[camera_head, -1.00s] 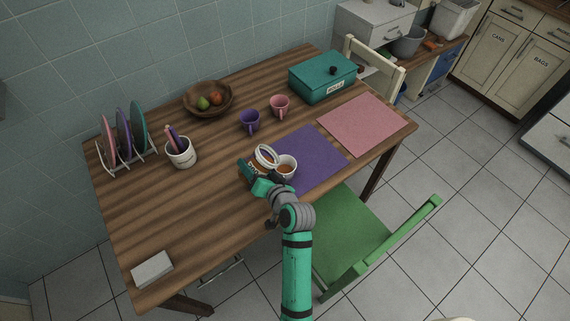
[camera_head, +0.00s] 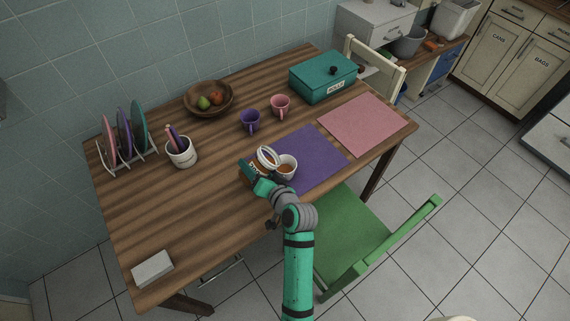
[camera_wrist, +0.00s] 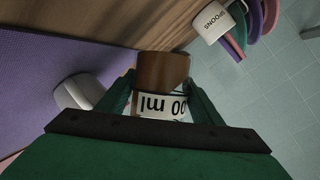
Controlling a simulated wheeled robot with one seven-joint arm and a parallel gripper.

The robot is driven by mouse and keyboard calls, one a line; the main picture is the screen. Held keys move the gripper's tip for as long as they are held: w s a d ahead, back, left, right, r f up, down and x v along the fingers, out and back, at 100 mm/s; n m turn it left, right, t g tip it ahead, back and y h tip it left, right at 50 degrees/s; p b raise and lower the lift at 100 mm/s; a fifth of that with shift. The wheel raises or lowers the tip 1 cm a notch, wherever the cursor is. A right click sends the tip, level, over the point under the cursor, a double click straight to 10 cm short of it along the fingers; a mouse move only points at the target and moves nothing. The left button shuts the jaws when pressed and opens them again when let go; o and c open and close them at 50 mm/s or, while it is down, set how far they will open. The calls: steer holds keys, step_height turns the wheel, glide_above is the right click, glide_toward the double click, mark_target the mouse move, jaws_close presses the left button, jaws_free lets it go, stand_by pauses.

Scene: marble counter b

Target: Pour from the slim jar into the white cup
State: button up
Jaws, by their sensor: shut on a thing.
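The slim jar (camera_head: 267,158) is clear, with brown contents and a white band printed "00 ml" in the wrist view (camera_wrist: 163,72). My gripper (camera_head: 259,176) is shut around it, with one green finger on each side in the wrist view (camera_wrist: 160,93). The jar is held tilted, its pale rim close to the white cup's left side; I cannot tell whether they touch. The white cup (camera_head: 288,174) stands upright at the left part of the purple mat and has brown contents inside. It also shows in the wrist view (camera_wrist: 75,91). No falling stream is discernible.
A purple cup (camera_head: 249,121) and a pink cup (camera_head: 280,106) stand behind. A spoon pot (camera_head: 182,155), plate rack (camera_head: 128,158) and fruit bowl (camera_head: 208,99) are at left. The purple mat (camera_head: 318,157) and pink mat (camera_head: 362,124) are otherwise bare.

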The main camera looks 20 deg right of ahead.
steer(key=shift+w+a+m, duration=0.1)
steer(key=shift+m, duration=0.2)
stand_by(0.9)
steer(key=shift+a, duration=0.1)
stand_by(0.6)
steer(key=shift+r+m+y, duration=0.15)
steer(key=shift+m+y, duration=0.15)
steer(key=shift+y, duration=0.1)
steer(key=shift+d+r, duration=0.1)
steer(key=shift+d, duration=0.1)
stand_by(0.3)
steer(key=shift+a, duration=0.3)
steer(key=shift+d+r+m, duration=0.15)
steer(key=shift+r+m, duration=0.05)
steer(key=shift+m, duration=0.1)
stand_by(0.4)
